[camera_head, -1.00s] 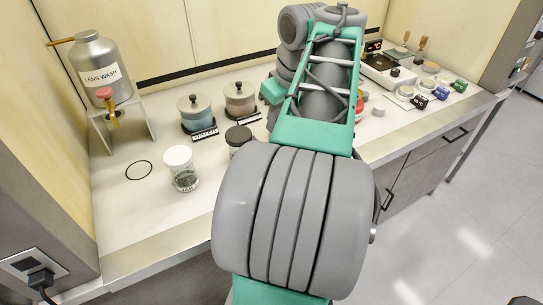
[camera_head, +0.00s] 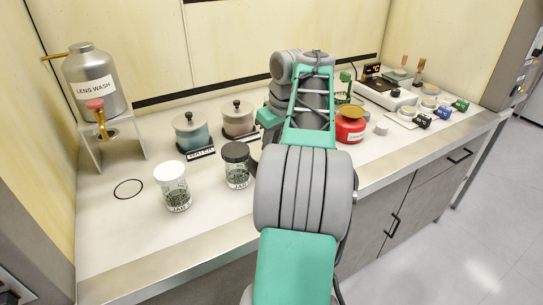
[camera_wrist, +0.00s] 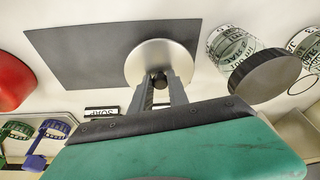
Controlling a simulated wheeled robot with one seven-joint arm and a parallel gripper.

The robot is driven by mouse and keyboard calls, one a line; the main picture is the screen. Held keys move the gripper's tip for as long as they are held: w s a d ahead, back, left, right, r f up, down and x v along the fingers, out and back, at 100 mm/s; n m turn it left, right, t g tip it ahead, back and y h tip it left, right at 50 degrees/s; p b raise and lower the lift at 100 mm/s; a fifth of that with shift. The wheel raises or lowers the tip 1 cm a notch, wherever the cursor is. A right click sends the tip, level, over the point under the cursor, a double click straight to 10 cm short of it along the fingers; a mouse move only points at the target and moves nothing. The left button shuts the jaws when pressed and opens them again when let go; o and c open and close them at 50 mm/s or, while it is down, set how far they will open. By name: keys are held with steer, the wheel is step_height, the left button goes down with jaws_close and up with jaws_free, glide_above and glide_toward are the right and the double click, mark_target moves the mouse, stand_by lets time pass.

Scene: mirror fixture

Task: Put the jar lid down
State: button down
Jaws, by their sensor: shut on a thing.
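In the wrist view my gripper (camera_wrist: 161,90) is shut on the small black knob of a round silver lid (camera_wrist: 150,57). The lid shows over a dark grey rectangular mat (camera_wrist: 75,55). I cannot tell whether it touches the mat or hangs above it. In the head view my arm hides the gripper, the held lid and the mat. A teal jar (camera_head: 192,135) and a beige jar (camera_head: 237,121) stand at the back with knobbed lids on.
A glass jar with a black lid (camera_head: 236,164) and one with a white lid (camera_head: 173,186) stand left of my arm. A red container (camera_head: 350,125) is to its right. A metal LENS WASH tank (camera_head: 92,85) stands far left. The front left counter is clear.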

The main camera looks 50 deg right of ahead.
steer(key=shift+f, duration=1.35)
steer(key=shift+f+b, duration=0.1)
steer(key=shift+b, duration=0.2)
steer(key=shift+s+f, duration=0.1)
steer(key=shift+f, duration=0.05)
steer(key=c, duration=1.3)
jaws_free()
steer(key=p+v, duration=0.6)
steer(key=v, duration=0.6)
steer(key=shift+r+p, duration=0.3)
steer(key=shift+p, duration=0.05)
